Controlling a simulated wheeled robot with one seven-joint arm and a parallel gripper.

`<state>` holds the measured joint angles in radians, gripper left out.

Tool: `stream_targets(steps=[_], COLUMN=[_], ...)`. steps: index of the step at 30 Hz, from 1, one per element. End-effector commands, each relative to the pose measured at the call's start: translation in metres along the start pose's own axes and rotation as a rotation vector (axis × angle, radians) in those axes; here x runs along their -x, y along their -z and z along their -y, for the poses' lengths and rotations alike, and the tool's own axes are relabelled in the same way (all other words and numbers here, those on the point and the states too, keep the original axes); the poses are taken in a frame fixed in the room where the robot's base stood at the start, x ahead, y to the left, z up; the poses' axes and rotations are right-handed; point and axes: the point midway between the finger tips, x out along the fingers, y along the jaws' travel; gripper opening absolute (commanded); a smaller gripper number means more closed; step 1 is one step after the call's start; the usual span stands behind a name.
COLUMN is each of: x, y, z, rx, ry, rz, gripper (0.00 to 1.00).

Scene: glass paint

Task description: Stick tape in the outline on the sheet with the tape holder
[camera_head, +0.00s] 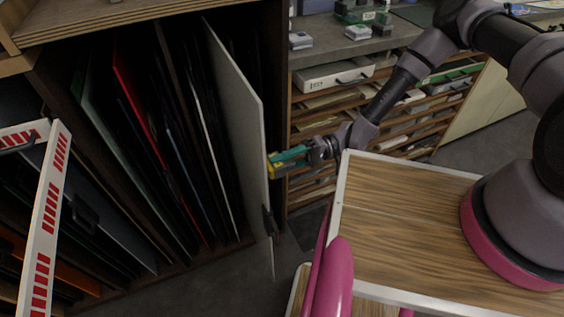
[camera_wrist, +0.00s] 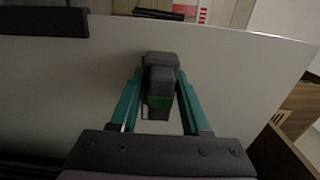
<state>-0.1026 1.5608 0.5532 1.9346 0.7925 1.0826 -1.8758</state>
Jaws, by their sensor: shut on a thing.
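My gripper (camera_head: 287,158) is shut on the tape holder. In the wrist view the tape holder (camera_wrist: 161,80) is a dark grey block with a green part, between my two green fingers. In the head view a yellow part of it (camera_head: 271,168) shows at the fingertips, close against the sheet; I cannot tell if it touches. The sheet (camera_head: 239,105) is a large pale panel standing upright at the rack's right end, and it fills much of the wrist view (camera_wrist: 70,95). A thin dark line shows beside the holder; the outline is mostly hidden and unclear.
A dark clip or handle (camera_head: 268,222) is on the sheet's front edge. Several other panels stand in the wooden rack (camera_head: 150,12) to the left. A drawer unit (camera_head: 334,74) stands behind my arm. A wood-topped surface (camera_head: 400,215) is at the right. Some dark floor (camera_head: 215,278) is clear.

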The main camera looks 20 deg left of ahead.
Motion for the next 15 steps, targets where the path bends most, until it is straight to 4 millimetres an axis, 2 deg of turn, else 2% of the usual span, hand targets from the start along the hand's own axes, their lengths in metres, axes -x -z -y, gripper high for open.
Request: stream_targets(steps=[15], x=[-0.005], y=[0.0001], z=[0.0], rx=[0.0], ry=[0.0], rz=[0.0], gripper=[0.0])
